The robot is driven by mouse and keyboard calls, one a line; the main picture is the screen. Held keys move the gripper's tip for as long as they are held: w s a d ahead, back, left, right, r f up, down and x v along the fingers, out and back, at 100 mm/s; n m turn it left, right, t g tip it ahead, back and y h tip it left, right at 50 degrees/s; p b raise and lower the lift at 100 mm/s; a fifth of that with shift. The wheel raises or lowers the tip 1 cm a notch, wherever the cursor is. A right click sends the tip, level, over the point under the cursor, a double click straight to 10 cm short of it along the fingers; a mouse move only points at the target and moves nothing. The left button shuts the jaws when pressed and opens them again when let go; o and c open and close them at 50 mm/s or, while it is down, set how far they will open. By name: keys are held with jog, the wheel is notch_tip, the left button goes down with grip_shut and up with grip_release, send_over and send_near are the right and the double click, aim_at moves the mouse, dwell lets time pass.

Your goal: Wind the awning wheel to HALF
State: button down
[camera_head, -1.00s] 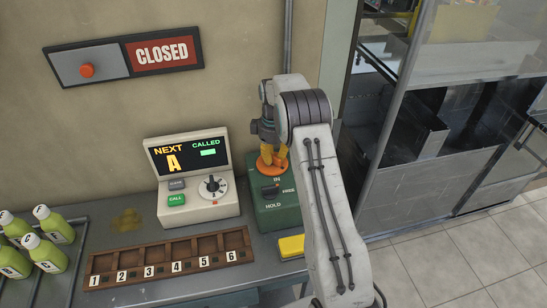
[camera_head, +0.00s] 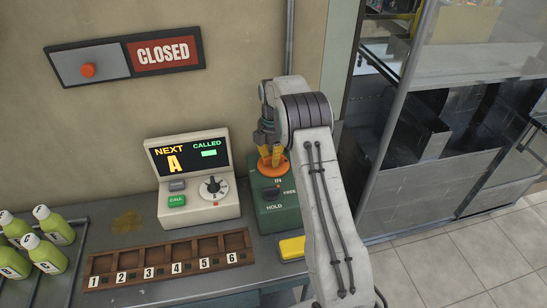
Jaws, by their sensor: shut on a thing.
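An orange wheel (camera_head: 284,166) sits on top of a green box (camera_head: 284,219) at the right end of the counter. The box reads IN, FREE and HOLD around a dark lever (camera_head: 270,192). My gripper (camera_head: 270,160) reaches down from above with its yellow fingers shut on the orange wheel. The fingers and my arm hide part of the wheel and the right side of the box. I see no HALF mark; any wheel scale is hidden or too small to read.
A cream call console (camera_head: 190,210) stands just left of the green box. A numbered wooden tray (camera_head: 170,262) lies in front. A yellow block (camera_head: 291,247) lies before the box. Green bottles (camera_head: 48,252) stand at far left. A CLOSED sign (camera_head: 163,54) hangs on the wall.

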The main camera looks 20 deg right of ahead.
jog(key=n, duration=0.4)
jog(key=shift+a+f, duration=0.1)
jog(key=shift+s+a+n, duration=0.1)
jog(key=shift+n, duration=2)
jog(key=c, duration=1.1)
grip_release()
notch_tip(320, 180, up, 12)
